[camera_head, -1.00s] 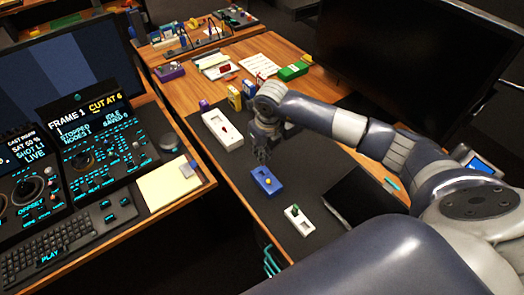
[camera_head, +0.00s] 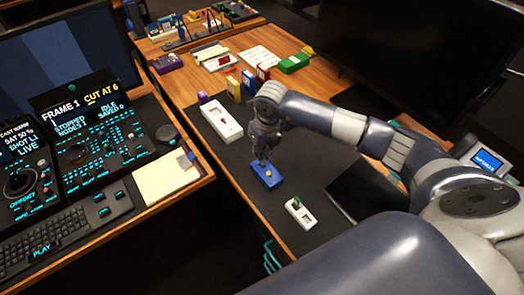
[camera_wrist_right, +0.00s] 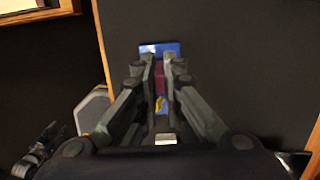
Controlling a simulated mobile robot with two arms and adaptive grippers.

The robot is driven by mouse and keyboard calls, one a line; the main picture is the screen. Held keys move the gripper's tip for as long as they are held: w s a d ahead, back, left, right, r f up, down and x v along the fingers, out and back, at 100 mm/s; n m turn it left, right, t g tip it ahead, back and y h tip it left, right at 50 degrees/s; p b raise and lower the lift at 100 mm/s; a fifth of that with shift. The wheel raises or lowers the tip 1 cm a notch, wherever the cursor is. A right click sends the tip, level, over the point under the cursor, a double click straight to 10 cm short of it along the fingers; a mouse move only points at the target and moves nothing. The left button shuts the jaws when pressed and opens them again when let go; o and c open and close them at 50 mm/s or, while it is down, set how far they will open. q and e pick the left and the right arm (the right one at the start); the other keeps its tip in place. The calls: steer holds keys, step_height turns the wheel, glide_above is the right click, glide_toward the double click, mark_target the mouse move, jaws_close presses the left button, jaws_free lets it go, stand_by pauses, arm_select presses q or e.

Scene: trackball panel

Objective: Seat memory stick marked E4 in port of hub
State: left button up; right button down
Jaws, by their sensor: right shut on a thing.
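A yellow spot (camera_wrist_right: 159,104) shows just below the red piece. A white tray (camera_head: 211,112) holds a small red item. A small white block (camera_head: 305,219) holds a green piece. No E4 mark is legible, so I cannot tell which is the stick or hub. My left gripper is out of view.
These things lie on a dark mat (camera_head: 240,158) on the wooden desk. Several coloured boxes, such as a yellow one (camera_head: 233,89), stand behind them. A large dark monitor (camera_head: 420,55) stands at the right. A control console (camera_head: 100,145) and a keyboard (camera_head: 60,238) are at the left.

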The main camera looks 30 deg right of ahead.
steer(key=shift+b, duration=0.4)
stand_by(1.1)
steer(key=shift+f+b, duration=1.1)
steer(key=shift+f, duration=0.3)
steer(key=c, duration=1.7)
jaws_free()
steer(key=shift+o, duration=0.2)
steer(key=shift+r, duration=0.2)
step_height(320, 180, up, 12)
steer(key=s, duration=0.1)
steer(key=shift+s+d+f, duration=0.15)
steer(key=shift+s+f, duration=0.05)
steer(key=shift+s, duration=0.2)
